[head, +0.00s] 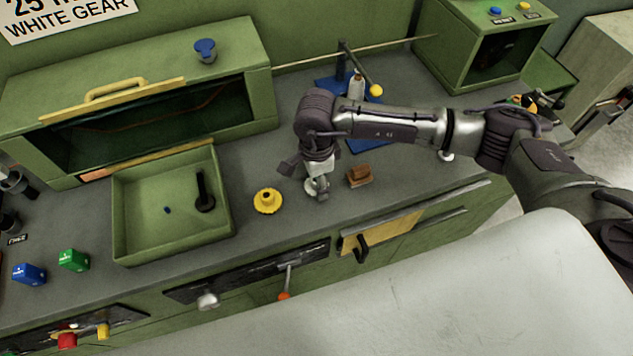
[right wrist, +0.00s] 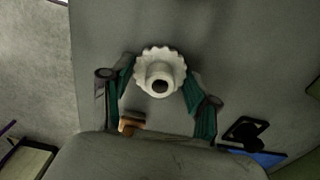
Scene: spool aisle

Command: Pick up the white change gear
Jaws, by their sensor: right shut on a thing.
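The white change gear (right wrist: 160,70) has a toothed rim and a raised hub with a dark hole, seen in the right wrist view. My right gripper (right wrist: 158,88) is shut on it, with a teal-padded finger at each side. In the head view my right gripper (head: 316,186) points down at the bench top, and a small part of the white gear (head: 310,187) shows between its fingers. I cannot tell whether the gear touches the bench. Dark and silver parts at the left edge of the head view may be my left gripper (head: 10,186); its jaws are unclear.
A yellow gear (head: 267,201) lies left of my right gripper, and a brown block (head: 359,176) close to its right. A green tray (head: 172,243) stands further left. A blue stand (head: 327,90) is behind my right arm. Blue (head: 29,273) and green (head: 74,260) blocks are front left.

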